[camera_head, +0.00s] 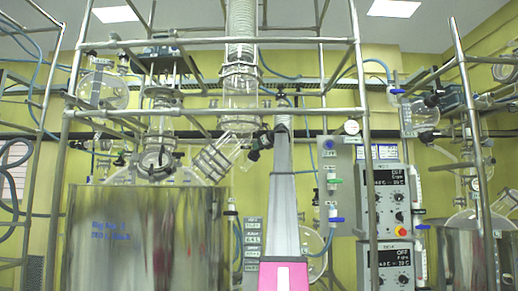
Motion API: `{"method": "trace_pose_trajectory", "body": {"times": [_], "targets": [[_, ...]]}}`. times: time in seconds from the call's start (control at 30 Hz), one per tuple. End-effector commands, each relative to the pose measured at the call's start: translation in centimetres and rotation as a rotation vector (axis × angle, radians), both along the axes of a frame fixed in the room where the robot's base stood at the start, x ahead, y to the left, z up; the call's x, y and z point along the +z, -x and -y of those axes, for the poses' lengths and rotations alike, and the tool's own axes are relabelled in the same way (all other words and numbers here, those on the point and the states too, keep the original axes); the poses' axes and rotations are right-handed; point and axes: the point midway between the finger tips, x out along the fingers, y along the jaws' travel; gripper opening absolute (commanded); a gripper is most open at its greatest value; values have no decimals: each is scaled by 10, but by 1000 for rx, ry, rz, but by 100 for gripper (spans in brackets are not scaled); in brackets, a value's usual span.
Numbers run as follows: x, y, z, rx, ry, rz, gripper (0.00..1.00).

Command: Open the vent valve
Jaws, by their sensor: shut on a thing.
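My arm rises from the bottom centre, and its dark far end, with my gripper (282,127), reaches up beside the glass column. The gripper is small in this view and its fingers are hard to make out. It is shut on a dark part, seemingly the vent valve's handle. I cannot tell which way the handle is turned. My arm hides what is directly behind it.
A large steel vessel (145,245) stands at the left inside a metal pipe frame (366,120). A panel with blue and green valve handles (333,181) and control boxes (392,200) is right of my arm. Another steel vessel (465,255) stands at the far right.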

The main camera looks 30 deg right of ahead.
Motion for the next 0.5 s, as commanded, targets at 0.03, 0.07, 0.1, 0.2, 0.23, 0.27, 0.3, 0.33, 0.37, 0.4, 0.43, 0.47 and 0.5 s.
{"method": "trace_pose_trajectory", "body": {"times": [0.03, 0.07, 0.1, 0.2, 0.23, 0.27, 0.3, 0.33, 0.37, 0.4, 0.43, 0.47, 0.5], "targets": [[0, 0, 0, 10, 8, 1, 29], [0, 0, 0, 17, 15, 2, 29], [0, 0, 0, 28, 25, 6, 29], [0, 0, 0, 65, 61, 14, 29], [0, 0, 0, 79, 74, 17, 29], [1, 0, 0, 93, 88, 19, 29], [1, 0, 0, 114, 108, 25, 29], [1, -1, 0, 132, 125, 29, 29], [1, 0, 0, 151, 142, 33, 29], [1, 0, 0, 175, 167, 39, 29], [1, -1, 0, 195, 186, 44, 29], [1, 0, 0, 215, 205, 47, 29], [1, -1, 0, 241, 232, 55, 29]]}}
